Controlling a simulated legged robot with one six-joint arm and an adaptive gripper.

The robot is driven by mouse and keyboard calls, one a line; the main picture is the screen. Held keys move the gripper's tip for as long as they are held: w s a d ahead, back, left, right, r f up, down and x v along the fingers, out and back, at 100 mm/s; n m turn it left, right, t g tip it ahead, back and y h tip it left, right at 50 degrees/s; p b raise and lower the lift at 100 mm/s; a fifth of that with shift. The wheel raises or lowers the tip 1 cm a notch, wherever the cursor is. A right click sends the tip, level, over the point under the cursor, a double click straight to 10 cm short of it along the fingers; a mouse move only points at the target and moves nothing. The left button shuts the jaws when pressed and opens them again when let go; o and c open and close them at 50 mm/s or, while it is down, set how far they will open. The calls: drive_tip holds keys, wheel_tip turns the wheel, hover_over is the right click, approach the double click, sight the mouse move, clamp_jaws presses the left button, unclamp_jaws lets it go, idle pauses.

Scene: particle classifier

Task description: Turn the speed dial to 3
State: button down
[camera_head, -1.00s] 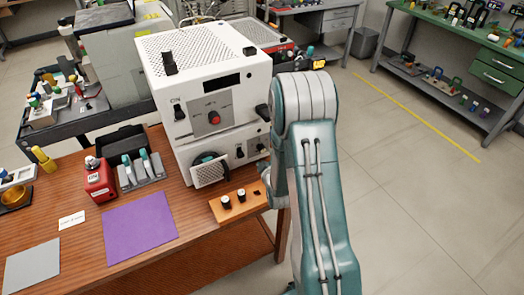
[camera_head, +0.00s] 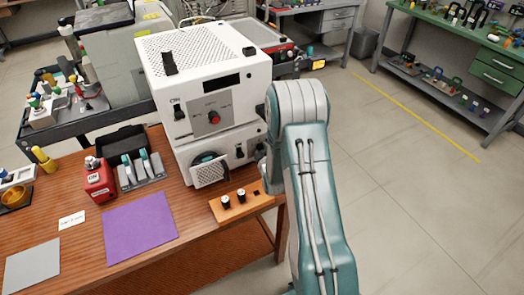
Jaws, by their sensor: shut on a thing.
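The white two-part machine (camera_head: 205,60) stands on the wooden table. A red round knob (camera_head: 214,117) sits on its upper front panel, with small marks around it; it may be the speed dial. The marks are too small to read, so I cannot tell its setting. A black switch (camera_head: 178,112) sits left of the knob under an "ON" label. My arm (camera_head: 305,150) rises at the right of the machine, its wrist bent in behind the forearm beside the machine's lower right side. My gripper is hidden behind my own arm, as is whatever it touches.
A wooden block with black pegs (camera_head: 240,203) lies before the machine. The floor (camera_head: 410,190) right of my arm is clear.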

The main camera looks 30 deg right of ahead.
idle(0.3)
drive_tip(key=m+y, duration=0.1)
drive_tip(key=m, duration=0.1)
drive_tip(key=m+y, duration=0.1)
drive_tip(key=m, duration=0.1)
drive_tip(key=shift+d+g+y, duration=0.15)
drive_tip(key=shift+g+y, duration=0.15)
drive_tip(key=shift+g, duration=0.1)
drive_tip(key=m+y, duration=0.3)
drive_tip(key=m, duration=0.1)
drive_tip(key=shift+d, duration=0.15)
idle(0.4)
drive_tip(key=shift+c, duration=1.9)
unclamp_jaws()
drive_tip(key=shift+w, duration=0.1)
drive_tip(key=v, duration=1.2)
